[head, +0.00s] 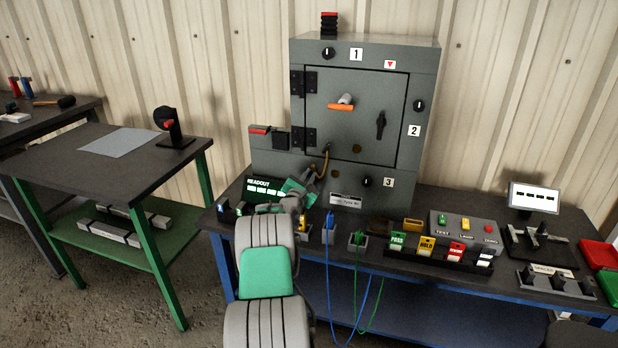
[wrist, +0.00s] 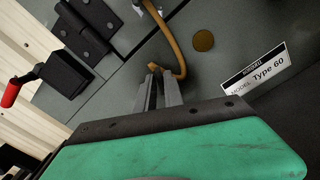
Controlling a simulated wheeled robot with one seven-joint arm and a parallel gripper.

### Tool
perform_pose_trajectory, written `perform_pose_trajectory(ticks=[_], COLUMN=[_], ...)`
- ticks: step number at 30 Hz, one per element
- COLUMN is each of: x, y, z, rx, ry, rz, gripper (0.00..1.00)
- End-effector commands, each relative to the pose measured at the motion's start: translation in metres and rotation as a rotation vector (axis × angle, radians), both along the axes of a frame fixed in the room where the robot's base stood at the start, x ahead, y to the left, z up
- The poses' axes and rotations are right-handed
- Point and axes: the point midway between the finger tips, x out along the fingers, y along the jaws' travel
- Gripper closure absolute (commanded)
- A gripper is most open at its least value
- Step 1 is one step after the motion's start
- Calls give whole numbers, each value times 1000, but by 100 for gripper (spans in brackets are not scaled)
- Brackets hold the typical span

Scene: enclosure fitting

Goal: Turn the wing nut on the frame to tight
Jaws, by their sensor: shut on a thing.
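In the head view my gripper (head: 313,175) is at the lower left of the enclosure (head: 270,165), below the door's lower hinge. The strap (head: 326,163) runs from the door's lower edge down to the fingertips.
A red-handled switch (wrist: 12,92) sticks out at the left. A model label (wrist: 255,78) is right of my gripper.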

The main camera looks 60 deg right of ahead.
Motion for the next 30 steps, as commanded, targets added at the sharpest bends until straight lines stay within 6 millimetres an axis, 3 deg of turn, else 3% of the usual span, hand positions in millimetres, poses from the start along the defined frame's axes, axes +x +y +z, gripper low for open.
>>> perform_pose_trajectory(ticks=[11,30], x=[0,-2], y=[0,0], z=[-3,-7], rx=[17,105], ry=[-105,-664], rz=[0,0], gripper=[100,100])
